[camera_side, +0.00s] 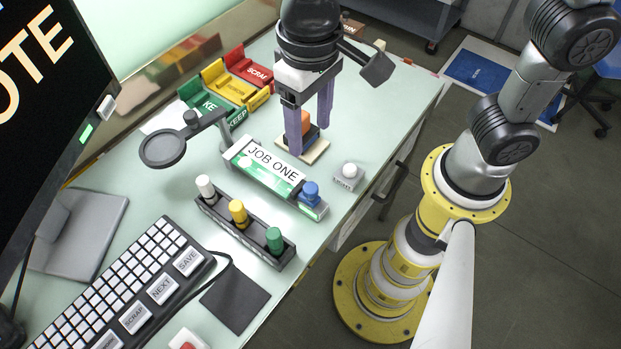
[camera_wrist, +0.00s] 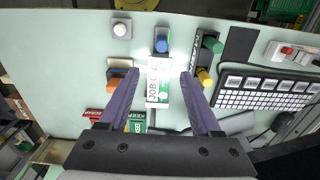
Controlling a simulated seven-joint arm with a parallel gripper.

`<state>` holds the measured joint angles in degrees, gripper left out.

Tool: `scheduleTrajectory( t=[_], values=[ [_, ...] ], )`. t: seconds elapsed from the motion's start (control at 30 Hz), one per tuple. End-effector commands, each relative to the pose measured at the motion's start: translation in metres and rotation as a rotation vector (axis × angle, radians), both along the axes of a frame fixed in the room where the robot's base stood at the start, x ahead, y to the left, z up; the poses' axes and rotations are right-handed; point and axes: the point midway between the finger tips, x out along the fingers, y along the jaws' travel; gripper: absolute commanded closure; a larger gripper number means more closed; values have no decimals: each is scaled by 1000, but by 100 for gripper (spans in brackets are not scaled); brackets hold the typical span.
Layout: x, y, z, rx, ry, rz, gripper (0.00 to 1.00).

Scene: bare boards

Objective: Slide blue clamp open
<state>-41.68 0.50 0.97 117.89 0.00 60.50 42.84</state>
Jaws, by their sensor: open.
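The blue clamp (camera_side: 310,190) is a blue knob at the right, near end of the "JOB ONE" holder (camera_side: 254,151), close to the table's front edge. In the wrist view the blue knob (camera_wrist: 161,44) stands at the top of the holder (camera_wrist: 152,96). My gripper (camera_side: 309,138) is above the table, up and back from the knob in the side view. In the wrist view my gripper (camera_wrist: 160,74) has its two purple fingers wide apart, one on each side of the holder, with nothing between them touching.
An orange and dark block on a tan pad (camera_side: 315,152) stands behind my fingers. A small white-domed box (camera_side: 348,176) is right of the clamp. A rack of white, yellow and green knobs (camera_side: 230,219) lies in front. A round lens arm (camera_side: 163,149) stands left of the holder.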

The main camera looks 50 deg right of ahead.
Motion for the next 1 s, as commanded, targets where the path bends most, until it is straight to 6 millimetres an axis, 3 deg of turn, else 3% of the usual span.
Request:
scheduleTrajectory(
  t=[0.23, 0.7, 1.0],
  values=[
    [-4, 4, -17, -6, 6, 21, 35],
    [-5, 3, -106, -6, 7, 20, 35],
    [-4, 3, -136, -2, 3, 20, 35]
  ],
)
